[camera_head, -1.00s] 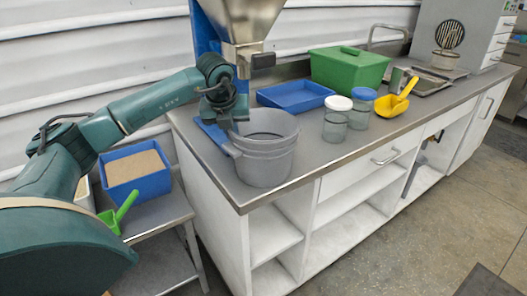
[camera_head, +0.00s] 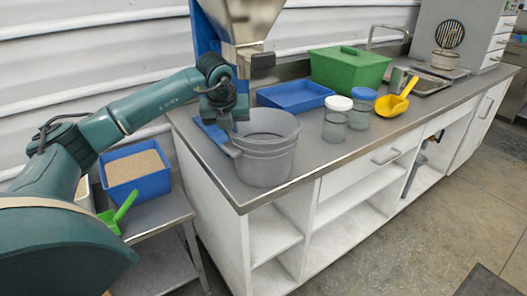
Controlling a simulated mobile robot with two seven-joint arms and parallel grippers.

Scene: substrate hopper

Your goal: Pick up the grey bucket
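The grey bucket (camera_head: 267,158) stands upright on the grey counter under the metal hopper (camera_head: 247,22), near the counter's left front corner. My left arm reaches in from the left, and its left gripper (camera_head: 232,143) is at the bucket's left rim, pointing down. The fingers are small and partly merge with the bucket's edge, so I cannot tell whether they are closed on the rim. My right gripper does not show.
A blue tray (camera_head: 295,95), a green lidded box (camera_head: 350,68), two lidded jars (camera_head: 336,126) and a yellow scoop (camera_head: 396,104) stand right of the bucket. A blue sand bin (camera_head: 152,184) and a green scoop (camera_head: 117,214) sit on a lower table at left.

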